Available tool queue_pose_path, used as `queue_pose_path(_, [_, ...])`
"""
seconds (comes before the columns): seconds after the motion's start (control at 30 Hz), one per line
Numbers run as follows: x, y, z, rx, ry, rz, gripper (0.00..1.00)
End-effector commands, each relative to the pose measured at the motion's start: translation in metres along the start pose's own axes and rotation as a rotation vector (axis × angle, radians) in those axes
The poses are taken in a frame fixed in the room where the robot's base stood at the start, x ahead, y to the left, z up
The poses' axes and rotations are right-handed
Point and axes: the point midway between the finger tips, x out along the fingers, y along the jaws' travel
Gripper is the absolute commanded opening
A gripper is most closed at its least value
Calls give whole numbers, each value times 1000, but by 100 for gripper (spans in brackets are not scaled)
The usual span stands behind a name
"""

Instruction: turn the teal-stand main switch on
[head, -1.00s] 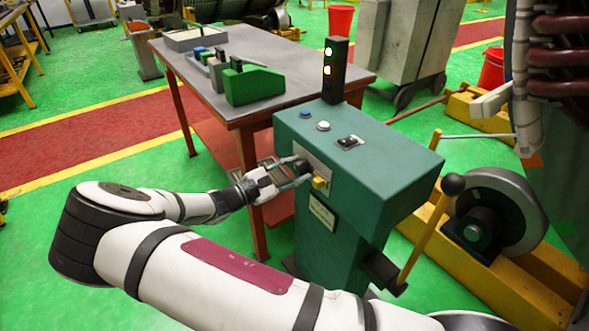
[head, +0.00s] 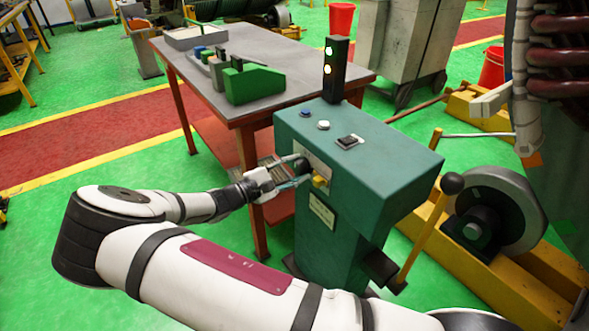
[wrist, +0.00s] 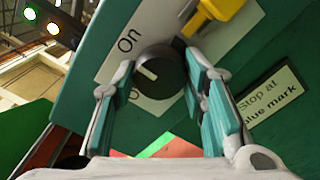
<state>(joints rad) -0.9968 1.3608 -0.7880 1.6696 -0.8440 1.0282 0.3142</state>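The teal stand (head: 385,185) is right of centre in the head view. Its main switch is a black round knob (wrist: 164,75) with a white pointer line, on a pale plate with "On" above and a partly hidden "O…" label below. In the wrist view the pointer aims left and slightly up, between the labels. My gripper (wrist: 160,68) is open, with its teal-padded fingers on either side of the knob. It also shows at the stand's front face in the head view (head: 302,170). Whether the pads touch the knob I cannot tell.
A yellow part (wrist: 213,17) juts out close to the right finger; a "Stop at blue mark" label (wrist: 268,98) is beside it. A lit signal tower (head: 335,70) rises behind the stand. A grey-topped table (head: 290,65) stands behind my gripper. A black-knobbed lever (head: 430,230) is at the right.

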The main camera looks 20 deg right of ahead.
Motion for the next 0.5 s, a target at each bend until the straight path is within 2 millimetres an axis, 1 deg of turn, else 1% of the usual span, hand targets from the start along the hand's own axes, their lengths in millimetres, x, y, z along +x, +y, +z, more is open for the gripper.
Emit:
queue_pose_path(0.03, [0,0,0,0,1,0,54])
queue_pose_path(0.07, [0,0,0,0,1,0,58])
queue_pose_path(0.37, [-1,0,0,-2,0,0,58])
queue_pose_path(0.5, [-10,0,0,-1,1,1,58])
